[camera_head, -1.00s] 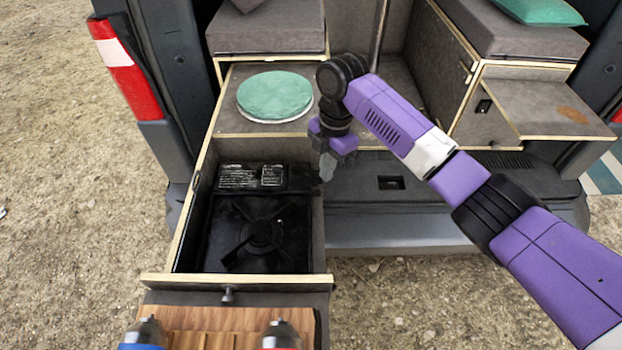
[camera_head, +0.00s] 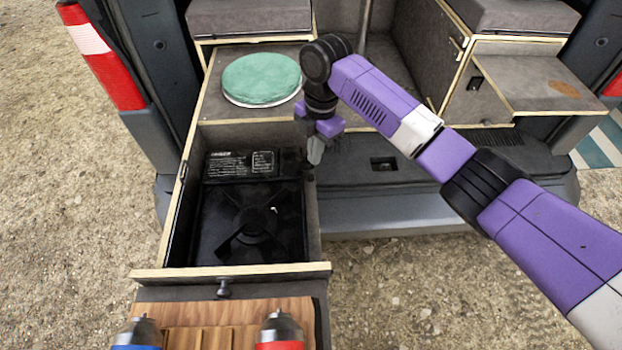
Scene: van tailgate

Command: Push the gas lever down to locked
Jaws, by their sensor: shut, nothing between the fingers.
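The black gas stove (camera_head: 250,215) sits inside the pulled-out drawer. Its rear panel (camera_head: 240,163) carries white print. I cannot make out the gas lever; it is too small or hidden near the stove's right rear side. My gripper (camera_head: 315,155) points down, shut and empty, just above the right rear corner of the drawer, to the right of the stove's panel. I cannot tell whether its tips touch anything.
The drawer's front wall (camera_head: 230,272) and side walls rise around the stove. A green round lid (camera_head: 261,79) lies behind it. A wooden board (camera_head: 215,325) and two canisters (camera_head: 279,330) stand in front. The van bumper (camera_head: 400,212) is to the right.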

